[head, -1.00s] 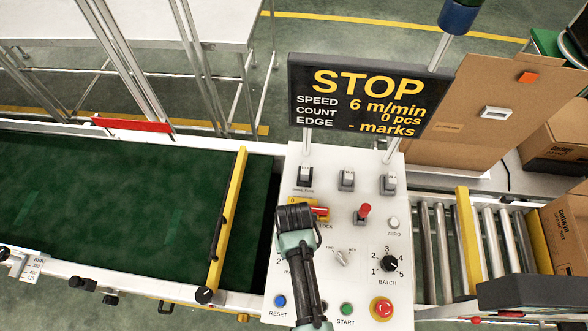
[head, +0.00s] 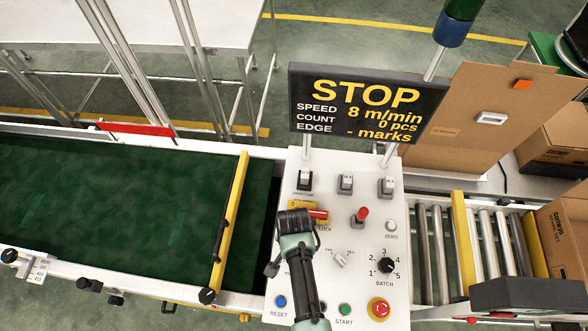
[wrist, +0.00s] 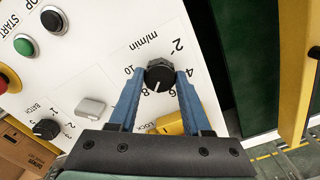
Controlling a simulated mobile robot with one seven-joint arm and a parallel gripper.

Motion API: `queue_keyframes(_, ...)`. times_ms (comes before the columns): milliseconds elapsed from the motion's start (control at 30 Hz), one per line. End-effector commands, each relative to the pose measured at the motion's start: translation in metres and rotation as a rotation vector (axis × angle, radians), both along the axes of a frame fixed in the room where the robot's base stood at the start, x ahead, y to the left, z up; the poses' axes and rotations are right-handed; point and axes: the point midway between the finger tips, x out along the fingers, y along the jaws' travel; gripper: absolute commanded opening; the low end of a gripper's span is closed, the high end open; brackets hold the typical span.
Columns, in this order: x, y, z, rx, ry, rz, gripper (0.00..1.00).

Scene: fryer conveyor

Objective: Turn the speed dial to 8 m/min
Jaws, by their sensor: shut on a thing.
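The black speed dial (wrist: 160,76) is in the upper middle of the wrist view, on the white panel, ringed by numbers from 2 to 10 under "m/min". Its white pointer mark points towards the 8. The blue fingers of my gripper (wrist: 160,86) are shut on the dial from both sides. In the head view my arm covers the dial. The display (head: 368,105) reads STOP, speed 8 m/min, 0 pcs.
The batch knob (head: 387,265), red emergency button (head: 379,309), green start button (head: 345,309) and red-handled switch (head: 361,214) share the panel. A yellow lock piece (wrist: 168,123) lies close to the fingers. A green belt (head: 110,205) runs left.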

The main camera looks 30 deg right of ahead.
Motion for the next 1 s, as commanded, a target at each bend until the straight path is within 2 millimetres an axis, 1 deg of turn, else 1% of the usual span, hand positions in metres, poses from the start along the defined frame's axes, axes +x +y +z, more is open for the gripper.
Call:
queue_keyframes(200,0.0011,-0.0006,0.0013,-0.001,-0.003,-0.124,0.00)
queue_keyframes(400,0.0014,-0.0006,0.0011,-0.002,-0.003,-0.188,0.00)
queue_keyframes(967,0.0015,-0.0010,0.0010,-0.003,-0.004,-0.214,0.00)
queue_keyframes(1000,0.0016,-0.0009,0.0010,-0.003,-0.004,-0.214,0.56)
